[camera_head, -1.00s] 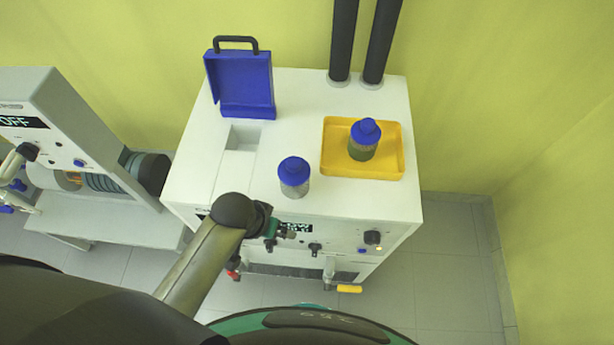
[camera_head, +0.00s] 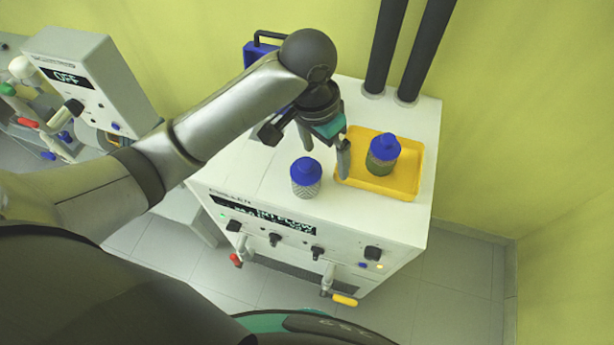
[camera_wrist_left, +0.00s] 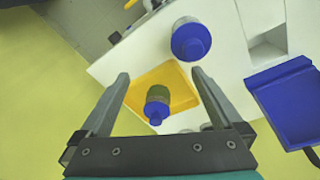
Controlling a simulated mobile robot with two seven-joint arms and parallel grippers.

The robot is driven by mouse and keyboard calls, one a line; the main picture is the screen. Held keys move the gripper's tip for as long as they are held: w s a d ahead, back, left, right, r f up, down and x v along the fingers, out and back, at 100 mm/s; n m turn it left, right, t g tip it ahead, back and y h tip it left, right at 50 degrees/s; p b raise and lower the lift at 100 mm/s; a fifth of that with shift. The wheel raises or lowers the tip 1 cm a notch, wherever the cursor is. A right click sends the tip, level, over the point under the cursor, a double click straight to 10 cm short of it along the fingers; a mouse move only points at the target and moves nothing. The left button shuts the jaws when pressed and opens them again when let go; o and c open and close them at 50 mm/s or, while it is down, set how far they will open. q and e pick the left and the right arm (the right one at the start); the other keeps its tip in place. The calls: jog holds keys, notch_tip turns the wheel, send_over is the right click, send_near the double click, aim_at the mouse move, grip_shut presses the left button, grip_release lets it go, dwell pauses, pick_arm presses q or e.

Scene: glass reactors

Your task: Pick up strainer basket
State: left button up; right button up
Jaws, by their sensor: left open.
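Two blue-capped baskets stand upright on the white machine. One, a grey mesh basket (camera_head: 306,180), stands on the bare top; its blue cap shows in the left wrist view (camera_wrist_left: 190,40). The other, a basket with greenish contents (camera_head: 382,156), stands in the yellow tray (camera_head: 410,185) and also shows in the left wrist view (camera_wrist_left: 157,100). I cannot tell which one the task names. My left gripper (camera_head: 325,156) is open and empty, above the machine top near both baskets. In the left wrist view the jaws (camera_wrist_left: 160,76) spread either side of the tray basket, apart from it.
The raised blue lid (camera_wrist_left: 290,105) stands beside an open recess (camera_wrist_left: 266,55) in the machine top; my arm partly hides the lid in the head view. Two dark pipes (camera_head: 425,50) rise behind the tray. Another machine (camera_head: 90,75) with an OFF display stands at the left.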

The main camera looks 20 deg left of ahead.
aim_at(309, 159)
pick_arm(q)
jog(key=w+a+r+y, duration=0.1)
jog(key=w+a+r, duration=0.2)
jog(key=a+r, duration=0.1)
jog(key=shift+n+g, duration=0.3)
notch_tip(309, 159, down, 10)
jog(key=shift+d+f+b, duration=0.1)
jog(key=shift+b, duration=0.2)
jog(key=shift+s+f, duration=0.2)
jog(key=shift+f, duration=1.15)
jog(key=shift+s+f, duration=0.15)
jog(key=shift+f, duration=1.2)
jog(key=shift+c, duration=0.2)
jog(key=shift+r, duration=0.1)
jog(key=c, duration=1.4)
